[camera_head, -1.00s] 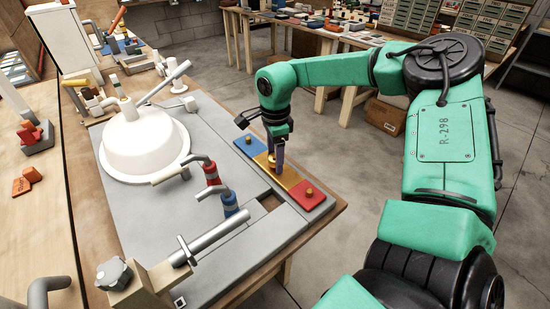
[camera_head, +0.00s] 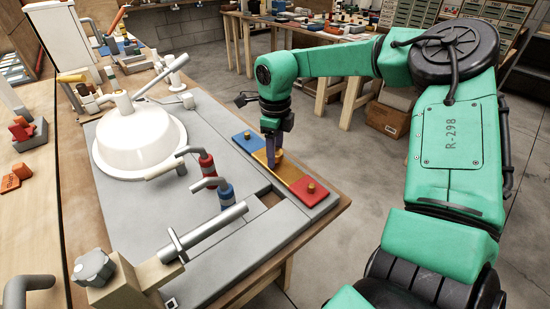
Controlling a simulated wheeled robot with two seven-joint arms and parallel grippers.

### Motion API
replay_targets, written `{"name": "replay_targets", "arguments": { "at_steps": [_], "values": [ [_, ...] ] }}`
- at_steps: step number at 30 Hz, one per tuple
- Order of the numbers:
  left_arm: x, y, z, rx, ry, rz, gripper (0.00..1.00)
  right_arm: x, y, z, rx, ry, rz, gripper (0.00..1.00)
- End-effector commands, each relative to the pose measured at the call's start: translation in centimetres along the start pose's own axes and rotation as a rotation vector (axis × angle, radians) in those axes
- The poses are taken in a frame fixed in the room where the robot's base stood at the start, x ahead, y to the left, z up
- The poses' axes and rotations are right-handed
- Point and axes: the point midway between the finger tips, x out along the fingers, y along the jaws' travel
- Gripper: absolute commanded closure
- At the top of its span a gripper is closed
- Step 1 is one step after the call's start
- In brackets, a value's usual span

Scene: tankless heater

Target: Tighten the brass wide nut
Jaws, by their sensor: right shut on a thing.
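My right gripper (camera_head: 271,152) points down over the yellow pad (camera_head: 289,173) of a strip at the right edge of the bench. It is shut on a brass wide nut (camera_head: 279,156) at that pad, partly hidden by the dark fingers. I cannot tell whether the nut is seated or lifted slightly. A blue pad (camera_head: 241,143) with a small brass knob lies behind it, and a red pad (camera_head: 320,194) with a brass knob (camera_head: 311,187) lies in front. My left gripper is not in view.
Floor is open right of the bench.

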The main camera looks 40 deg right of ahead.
Motion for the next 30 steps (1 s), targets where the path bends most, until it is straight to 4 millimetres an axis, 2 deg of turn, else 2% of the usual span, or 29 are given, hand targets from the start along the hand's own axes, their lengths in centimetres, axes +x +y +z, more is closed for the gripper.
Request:
{"name": "replay_targets", "arguments": {
  "at_steps": [2, 10, 11, 15, 19, 21, 28, 30],
  "values": [
    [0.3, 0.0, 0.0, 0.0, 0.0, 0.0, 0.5, 0.2, 0.0, 0.0, 0.054, 0.001, -0.001, 1.0],
    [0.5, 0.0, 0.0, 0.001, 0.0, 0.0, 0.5, 0.2, 0.0, -0.1, 0.09, 0.002, 0.0, 1.0],
    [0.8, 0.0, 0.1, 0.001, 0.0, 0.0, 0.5, 0.4, 0.0, -0.1, 0.131, 0.002, 0.0, 1.0],
    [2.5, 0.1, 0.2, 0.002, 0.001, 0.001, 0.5, 0.7, 0.0, -0.1, 0.476, 0.002, -0.003, 1.0],
    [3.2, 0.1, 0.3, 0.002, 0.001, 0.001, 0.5, 0.5, 0.0, -0.1, 0.758, 0.004, -0.002, 1.0],
    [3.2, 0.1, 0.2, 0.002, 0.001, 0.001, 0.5, 0.3, 0.0, -0.1, 0.819, 0.004, 0.0, 1.0],
    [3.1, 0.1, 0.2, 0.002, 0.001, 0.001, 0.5, 0.3, 0.1, -0.1, 0.828, 0.006, 0.002, 1.0],
    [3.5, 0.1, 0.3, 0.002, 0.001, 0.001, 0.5, 0.5, 0.1, -0.1, 0.884, 0.007, 0.001, 1.0]
  ]
}}
